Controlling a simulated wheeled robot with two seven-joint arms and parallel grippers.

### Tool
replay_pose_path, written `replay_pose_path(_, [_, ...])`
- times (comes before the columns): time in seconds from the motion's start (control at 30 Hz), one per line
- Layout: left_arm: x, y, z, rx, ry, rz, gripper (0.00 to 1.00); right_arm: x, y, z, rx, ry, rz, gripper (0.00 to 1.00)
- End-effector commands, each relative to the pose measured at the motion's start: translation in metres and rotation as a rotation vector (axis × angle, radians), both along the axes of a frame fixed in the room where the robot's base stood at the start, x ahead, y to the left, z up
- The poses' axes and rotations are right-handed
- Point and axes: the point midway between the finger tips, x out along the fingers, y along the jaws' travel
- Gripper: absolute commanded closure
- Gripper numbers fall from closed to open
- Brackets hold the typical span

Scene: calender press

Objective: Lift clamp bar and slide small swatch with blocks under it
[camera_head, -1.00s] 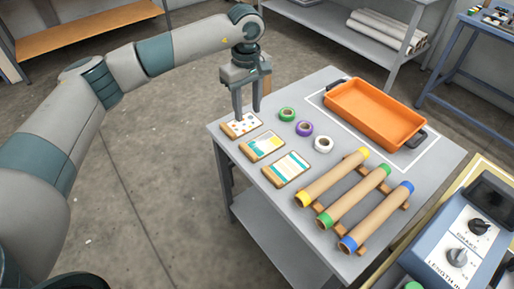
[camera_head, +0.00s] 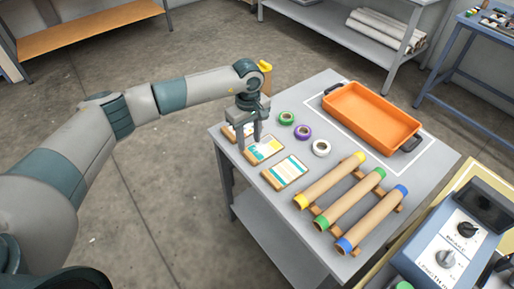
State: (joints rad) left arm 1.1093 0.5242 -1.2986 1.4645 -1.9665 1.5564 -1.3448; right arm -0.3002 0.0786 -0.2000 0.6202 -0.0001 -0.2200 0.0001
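Three small framed swatches lie in a row along the left edge of the grey table: a speckled one (camera_head: 232,134), partly hidden by my gripper, a yellow, white and teal one (camera_head: 272,148), and a teal-striped one (camera_head: 285,174). I cannot tell for sure which is the swatch with blocks. My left gripper (camera_head: 249,146) points down with its fingers apart, over the first and second swatches. It appears empty; whether the tips touch anything is unclear. No clamp bar can be made out. My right gripper is out of view.
Three tape rolls (camera_head: 302,132) stand beside the swatches. Cardboard tubes with coloured ends (camera_head: 350,209) lie on a wooden rack, and an orange tray (camera_head: 372,118) sits at the back. A blue-grey machine with knobs (camera_head: 445,240) is at lower right.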

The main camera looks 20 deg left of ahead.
Motion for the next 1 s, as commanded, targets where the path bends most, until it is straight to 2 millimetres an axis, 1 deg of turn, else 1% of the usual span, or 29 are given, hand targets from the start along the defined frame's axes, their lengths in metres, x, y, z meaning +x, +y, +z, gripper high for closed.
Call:
replay_pose_path(0.03, [0.000,0.000,-0.004,0.000,0.002,0.001,0.61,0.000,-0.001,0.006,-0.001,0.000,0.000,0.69])
replay_pose_path(0.1, [0.000,0.000,-0.012,0.000,0.001,0.000,0.61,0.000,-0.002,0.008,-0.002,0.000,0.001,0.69])
replay_pose_path(0.2, [0.000,0.000,-0.017,0.000,0.000,0.000,0.61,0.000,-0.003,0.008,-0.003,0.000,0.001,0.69])
replay_pose_path(0.53, [0.000,0.000,-0.019,0.000,-0.001,0.000,0.61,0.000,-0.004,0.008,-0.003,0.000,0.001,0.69])
replay_pose_path(0.67, [0.000,0.000,-0.021,0.000,0.000,0.001,0.61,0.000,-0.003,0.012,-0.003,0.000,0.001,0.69])
replay_pose_path(0.87, [0.000,-0.002,-0.036,-0.001,0.002,0.000,0.61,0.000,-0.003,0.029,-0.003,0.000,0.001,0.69])
replay_pose_path(0.97, [0.000,-0.002,-0.046,0.000,0.003,0.001,0.61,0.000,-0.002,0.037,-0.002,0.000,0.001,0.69])
replay_pose_path(1.0, [0.000,-0.002,-0.053,0.000,0.003,0.001,0.61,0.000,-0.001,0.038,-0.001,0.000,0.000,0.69])
